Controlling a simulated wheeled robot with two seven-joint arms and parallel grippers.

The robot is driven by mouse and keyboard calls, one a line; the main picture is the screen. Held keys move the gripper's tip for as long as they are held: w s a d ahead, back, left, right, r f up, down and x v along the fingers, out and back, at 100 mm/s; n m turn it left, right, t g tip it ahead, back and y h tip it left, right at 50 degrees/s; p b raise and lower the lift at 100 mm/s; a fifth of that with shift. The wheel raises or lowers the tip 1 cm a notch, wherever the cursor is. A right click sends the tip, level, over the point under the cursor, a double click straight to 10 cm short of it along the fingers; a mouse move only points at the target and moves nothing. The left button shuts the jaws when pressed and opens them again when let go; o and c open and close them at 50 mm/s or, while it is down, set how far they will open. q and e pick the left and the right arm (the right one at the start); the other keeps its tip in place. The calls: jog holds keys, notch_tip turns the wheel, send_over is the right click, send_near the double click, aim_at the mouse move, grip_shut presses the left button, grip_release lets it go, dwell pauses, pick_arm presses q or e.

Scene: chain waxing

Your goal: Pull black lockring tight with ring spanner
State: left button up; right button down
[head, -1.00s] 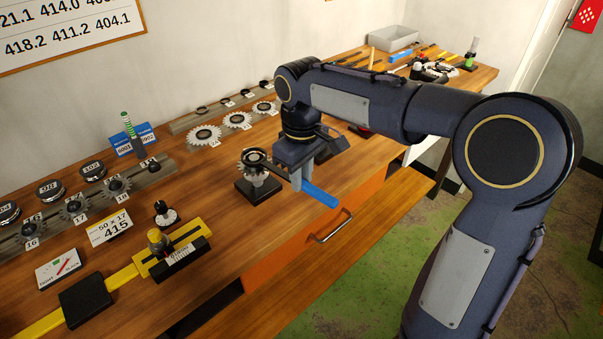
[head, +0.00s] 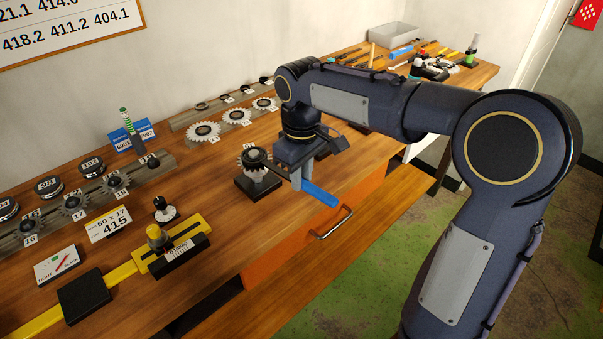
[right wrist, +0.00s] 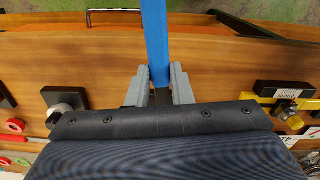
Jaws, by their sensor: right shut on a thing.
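The black lockring (head: 256,154) sits on top of a toothed sprocket (head: 254,170) on a black block stand near the bench's front edge. My right gripper (head: 303,184), just right of the stand, points down. It is shut on the ring spanner (head: 322,195), whose blue handle sticks out toward the bench front. In the right wrist view the blue handle (right wrist: 156,40) runs up from between the grey fingers (right wrist: 158,88). The wrist body hides the stand there. I cannot clearly tell whether the spanner's dark ring end is around the lockring. My left gripper is out of view.
Rails with numbered sprockets (head: 205,132) stand along the back. A drawer handle (head: 333,222) juts out below the bench edge. Tools and a grey tray (head: 394,35) are at the far end.

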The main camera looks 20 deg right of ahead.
jog(key=shift+d+r, duration=0.1)
jog(key=shift+w+d+n+p, duration=0.6)
jog(key=shift+d+n+p, duration=0.2)
jog(key=shift+n, duration=0.1)
jog(key=shift+w+d+n+p, duration=0.7)
jog(key=shift+d+n, duration=0.15)
jog(key=shift+n, duration=0.05)
